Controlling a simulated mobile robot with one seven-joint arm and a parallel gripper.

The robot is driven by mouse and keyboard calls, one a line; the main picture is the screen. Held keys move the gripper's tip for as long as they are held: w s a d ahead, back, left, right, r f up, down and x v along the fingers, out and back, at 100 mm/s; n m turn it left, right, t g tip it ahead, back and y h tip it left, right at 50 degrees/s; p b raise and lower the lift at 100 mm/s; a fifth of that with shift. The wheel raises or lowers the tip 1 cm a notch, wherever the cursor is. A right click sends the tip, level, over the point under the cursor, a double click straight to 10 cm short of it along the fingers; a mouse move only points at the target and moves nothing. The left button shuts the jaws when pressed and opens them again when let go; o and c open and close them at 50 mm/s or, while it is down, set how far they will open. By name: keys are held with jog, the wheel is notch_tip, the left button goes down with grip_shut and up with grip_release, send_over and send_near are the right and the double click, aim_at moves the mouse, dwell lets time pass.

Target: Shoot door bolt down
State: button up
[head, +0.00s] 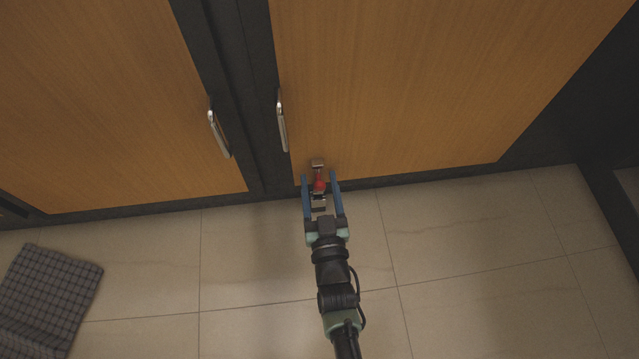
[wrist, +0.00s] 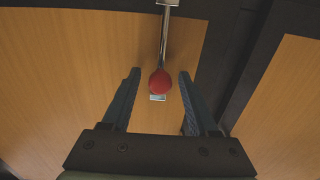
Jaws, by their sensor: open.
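The door bolt is a thin metal rod (wrist: 165,35) with a red knob (head: 319,186), set low on the right wooden door (head: 430,80). The red knob also shows in the wrist view (wrist: 160,81). A metal bracket (head: 317,164) of the bolt shows at one end of the rod. My gripper (head: 319,178) is open, its two blue fingers on either side of the knob. In the wrist view there is a visible gap between each finger and the knob. Whether the fingertips touch the door cannot be told.
Two upright metal handles, left (head: 218,134) and right (head: 282,121), flank the dark frame between the doors. A dark checked cloth (head: 48,295) lies on the tiled floor at lower left. The tiled floor (head: 480,260) to the right is clear.

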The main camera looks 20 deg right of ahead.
grip_shut()
dwell(1.3)
